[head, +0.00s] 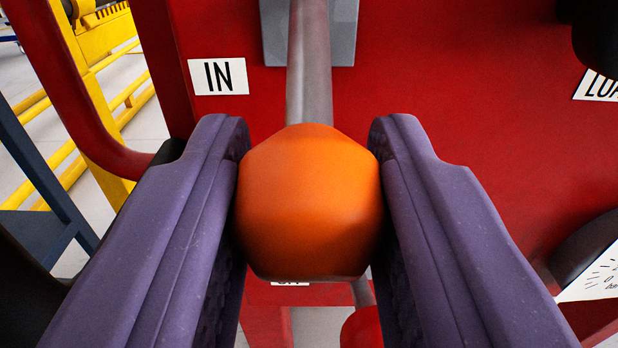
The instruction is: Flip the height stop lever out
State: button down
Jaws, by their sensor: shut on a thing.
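The height stop lever shows in the head view as a grey metal rod (310,65) with a faceted orange knob (308,205) at its near end. The rod runs up from the knob to a grey bracket (342,30) on a red panel. My gripper (309,190) has purple fingers on the left and right of the knob and is shut on it. A white "IN" label (218,76) is on the panel to the left of the rod. Another label (290,283) below the knob is mostly hidden by it.
The red panel (480,110) fills the background. A red curved tube (70,95) and a yellow frame (105,40) stand at the left. A partly cut-off label (597,88) and a dark round part (596,35) are at the upper right. A red part (362,328) shows below the knob.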

aim_at(309, 56)
jog(key=shift+s+r+g+p, duration=0.15)
jog(key=shift+r+g+p, duration=0.45)
jog(key=shift+p, duration=0.9)
jog(key=shift+s+r+g+p, duration=0.15)
jog(key=shift+r+g+p, duration=0.4)
jog(key=shift+p, duration=0.9)
jog(key=r+g+p, duration=0.1)
jog(key=g+p, duration=0.1)
jog(key=p, duration=0.3)
jog(key=shift+s+r+g, duration=0.15)
jog(key=shift+r+g, duration=0.1)
jog(key=shift+r, duration=0.15)
jog(key=r+g+p, duration=0.1)
jog(key=g+p, duration=0.1)
jog(key=p, duration=0.2)
jog(key=shift+r+g, duration=0.15)
jog(key=shift+g, duration=0.15)
jog(key=shift+w+r+g+p, duration=0.1)
jog(key=shift+r+g+p, duration=0.2)
jog(key=shift+g+p, duration=0.5)
jog(key=shift+w+r+g+p, duration=0.1)
jog(key=shift+r+g+p, duration=0.2)
jog(key=shift+g+p, duration=0.45)
jog(key=c, duration=0.8)
grip_release()
